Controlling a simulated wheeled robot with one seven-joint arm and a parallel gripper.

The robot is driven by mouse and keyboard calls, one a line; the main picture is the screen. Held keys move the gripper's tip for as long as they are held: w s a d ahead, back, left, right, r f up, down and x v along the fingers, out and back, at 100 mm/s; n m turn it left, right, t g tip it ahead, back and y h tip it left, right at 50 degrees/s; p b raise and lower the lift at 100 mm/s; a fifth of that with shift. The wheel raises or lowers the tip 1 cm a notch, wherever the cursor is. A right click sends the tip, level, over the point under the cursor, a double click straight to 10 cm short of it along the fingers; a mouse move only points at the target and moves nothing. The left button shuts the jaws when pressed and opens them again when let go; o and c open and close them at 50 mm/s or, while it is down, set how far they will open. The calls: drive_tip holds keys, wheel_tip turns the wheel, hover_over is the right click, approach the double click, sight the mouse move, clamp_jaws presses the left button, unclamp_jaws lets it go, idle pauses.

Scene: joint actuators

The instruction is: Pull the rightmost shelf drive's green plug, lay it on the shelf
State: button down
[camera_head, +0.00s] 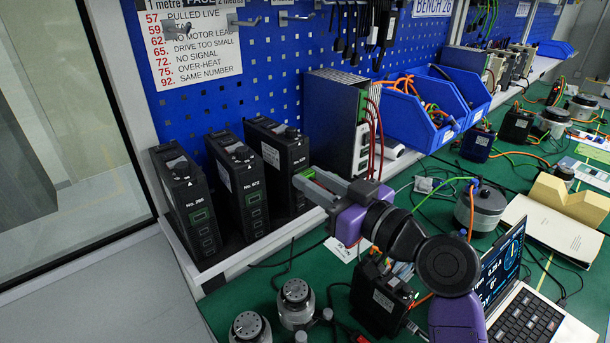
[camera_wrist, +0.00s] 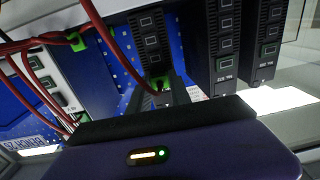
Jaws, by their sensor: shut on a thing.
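Three black drives stand in a row on the shelf at the left of the head view. The rightmost drive (camera_head: 272,158) has my gripper (camera_head: 308,184) at its front face. In the wrist view this drive (camera_wrist: 150,42) is upside down at the top middle. My gripper (camera_wrist: 163,90) is shut on the green plug (camera_wrist: 161,82), which lies at the drive's lower end in that view. A red cable runs near the plug. The fingers partly hide the plug, and I cannot tell whether it is still seated in the drive.
The middle drive (camera_head: 238,185) and left drive (camera_head: 188,202) stand to the left. A grey power unit (camera_head: 335,115) with red cables stands close on the right. Blue bins (camera_head: 415,118) are beyond it. Motors, cables and a laptop (camera_head: 520,300) crowd the green bench. Shelf room (camera_head: 195,262) shows in front of the drives.

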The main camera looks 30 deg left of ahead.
drive_tip(key=shift+d, duration=0.2)
drive_tip(key=shift+b+v, duration=0.4)
drive_tip(key=shift+v, duration=2.45)
drive_tip(key=shift+s, duration=0.1)
drive_tip(key=w+d+b, duration=0.2)
drive_tip(key=w+b, duration=0.3)
drive_tip(key=w+a+f+b, duration=0.1)
drive_tip(key=a+f+b, duration=0.1)
drive_tip(key=a+b, duration=0.1)
drive_tip(key=w+a+f+b, duration=0.1)
drive_tip(key=a+f+b, duration=0.2)
drive_tip(key=w+a+f+b, duration=0.2)
drive_tip(key=a+b, duration=0.1)
drive_tip(key=shift+f, duration=0.15)
drive_tip(key=shift+f+b, duration=0.4)
drive_tip(key=shift+f, duration=0.1)
